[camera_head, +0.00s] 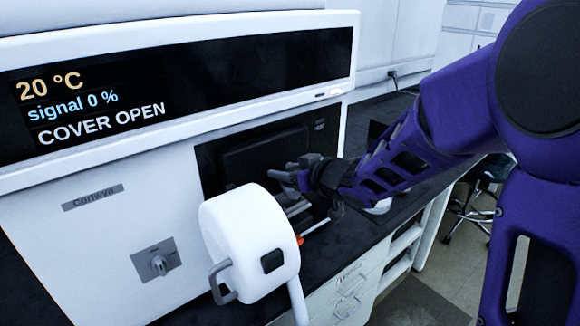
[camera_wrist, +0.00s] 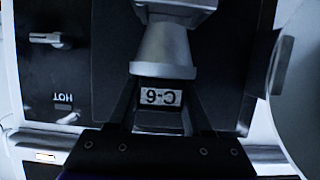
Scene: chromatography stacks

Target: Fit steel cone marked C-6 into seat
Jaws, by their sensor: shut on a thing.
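The steel cone (camera_wrist: 165,50) shows in the wrist view, with a label that reads C-6 upside down. My gripper (camera_wrist: 161,118) is shut on it, one dark finger on each side of the labelled part. The cone's far end meets or overlaps a grey metal part (camera_wrist: 178,10) at the top edge; I cannot tell whether they touch or whether this is the seat. In the head view my gripper (camera_head: 308,182) is at the black recessed panel (camera_head: 225,160) of the white instrument. The cone is not clear there.
A white rounded cover (camera_head: 240,225) with a handle stands out just left of my gripper. The display (camera_head: 100,100) reads 20 °C, signal 0 %, COVER OPEN. A HOT marking (camera_wrist: 63,98) and a small lever (camera_wrist: 50,38) are on the panel. Dark bench (camera_head: 385,220) extends right.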

